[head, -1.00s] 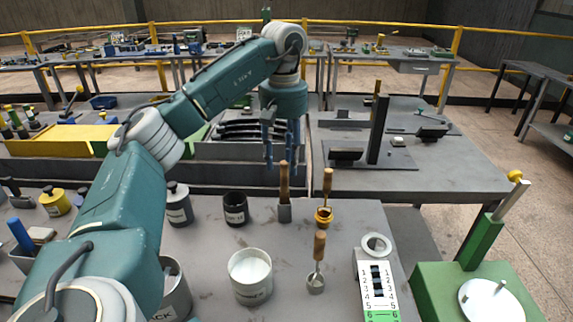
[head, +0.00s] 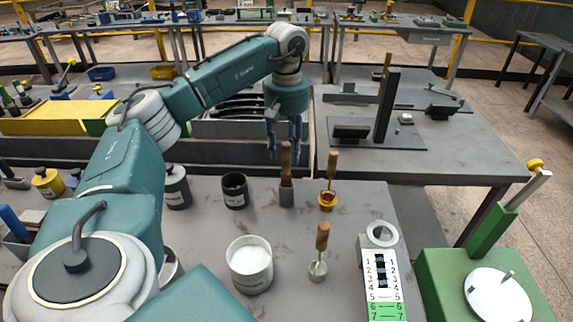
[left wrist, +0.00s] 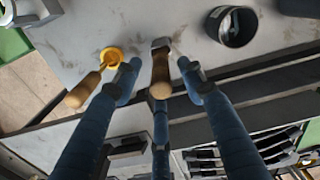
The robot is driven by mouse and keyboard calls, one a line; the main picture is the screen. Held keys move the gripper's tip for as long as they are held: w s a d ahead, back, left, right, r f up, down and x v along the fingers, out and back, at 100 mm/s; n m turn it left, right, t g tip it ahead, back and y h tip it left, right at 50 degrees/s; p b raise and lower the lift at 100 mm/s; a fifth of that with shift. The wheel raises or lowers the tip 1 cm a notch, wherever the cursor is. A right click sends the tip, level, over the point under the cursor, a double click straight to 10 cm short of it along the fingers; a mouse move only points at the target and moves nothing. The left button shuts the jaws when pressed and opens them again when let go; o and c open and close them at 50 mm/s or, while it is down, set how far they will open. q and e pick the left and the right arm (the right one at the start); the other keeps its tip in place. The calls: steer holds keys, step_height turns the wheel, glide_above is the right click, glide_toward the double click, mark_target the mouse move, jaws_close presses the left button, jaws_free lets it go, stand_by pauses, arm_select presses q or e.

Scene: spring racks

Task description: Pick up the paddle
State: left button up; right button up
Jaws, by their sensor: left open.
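The paddle (head: 287,196) stands upright on the near table, with a wooden handle on top and a flat grey lower end. My left gripper (head: 285,150) is open at the upper part of its handle, fingers pointing down. In the left wrist view the wooden handle (left wrist: 160,78) lies between the spread blue fingers of the left gripper (left wrist: 160,85), with visible gaps on both sides. The fingers are not closed on it. My right gripper is not in view.
A yellow-cupped tool (head: 328,200) stands just right of the paddle, close to one finger in the wrist view. A black cup (head: 235,190) is to the left. A white-filled can (head: 250,265), a small ladle (head: 318,268) and a numbered box (head: 382,285) stand nearer.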

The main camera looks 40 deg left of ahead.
mark_target(286, 174)
arm_select(q)
steer(key=shift+f, duration=1.45)
jaws_close()
steer(key=shift+r, duration=0.1)
